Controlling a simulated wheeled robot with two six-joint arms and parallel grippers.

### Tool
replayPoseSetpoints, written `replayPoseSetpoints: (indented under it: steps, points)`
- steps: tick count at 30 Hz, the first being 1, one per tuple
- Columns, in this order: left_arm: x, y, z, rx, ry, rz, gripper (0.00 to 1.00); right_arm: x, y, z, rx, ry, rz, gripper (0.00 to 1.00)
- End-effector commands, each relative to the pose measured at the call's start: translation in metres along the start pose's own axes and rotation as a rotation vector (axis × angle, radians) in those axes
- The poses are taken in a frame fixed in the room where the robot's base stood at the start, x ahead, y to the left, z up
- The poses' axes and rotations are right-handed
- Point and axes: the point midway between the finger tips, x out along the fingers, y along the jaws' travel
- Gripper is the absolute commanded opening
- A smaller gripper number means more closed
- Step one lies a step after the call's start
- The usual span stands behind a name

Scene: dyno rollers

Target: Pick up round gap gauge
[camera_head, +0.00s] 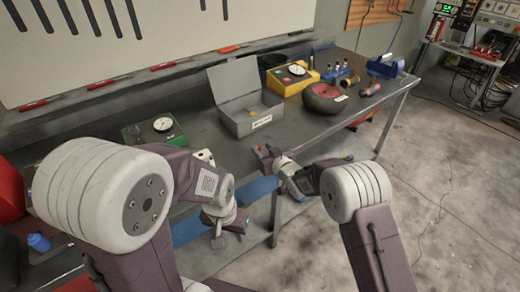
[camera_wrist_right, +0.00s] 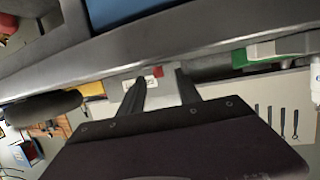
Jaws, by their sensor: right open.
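Two round white dials are in the head view, and I cannot tell which is the round gap gauge. One dial (camera_head: 163,124) is on a green box at the table's left. The other dial (camera_head: 297,70) is on a yellow box (camera_head: 282,83) at the back. My right gripper (camera_head: 264,154) is open at the table's front edge, apart from both dials. In the right wrist view its fingers (camera_wrist_right: 160,88) are spread, with a small red thing (camera_wrist_right: 157,71) beyond the gap. My left gripper (camera_head: 218,238) hangs low before the table; its jaws are unclear.
An open grey case (camera_head: 240,122) stands mid-table. A black round thing with a red top (camera_head: 324,97) is right of it. A blue vise (camera_head: 386,66) is at the far right corner. Several red-handled tools line the back ledge.

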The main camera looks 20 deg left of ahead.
Motion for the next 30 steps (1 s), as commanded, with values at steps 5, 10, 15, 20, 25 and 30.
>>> replayPoseSetpoints:
  steps: [5,10,15,20,25,30]
  points:
    - [-0.001,0.000,0.000,0.000,0.000,0.000,0.36,0.015,0.001,0.000,0.000,0.000,0.001,0.40]
    - [-0.001,0.000,0.000,0.000,0.000,0.000,0.36,0.016,0.001,0.000,0.000,0.000,0.001,0.40]
    - [-0.001,0.000,0.000,0.000,0.000,0.000,0.36,0.016,0.001,0.000,0.000,0.000,0.001,0.01]
    - [-0.001,0.000,0.000,0.000,0.000,0.000,0.36,0.016,0.001,0.000,0.000,0.000,0.001,0.00]
    - [-0.001,0.000,0.000,0.000,0.000,0.000,0.36,0.015,0.001,-0.002,0.000,0.000,0.001,0.00]
    - [-0.003,0.000,0.000,0.000,0.000,0.000,0.36,0.005,0.001,-0.034,-0.001,0.006,0.001,0.00]
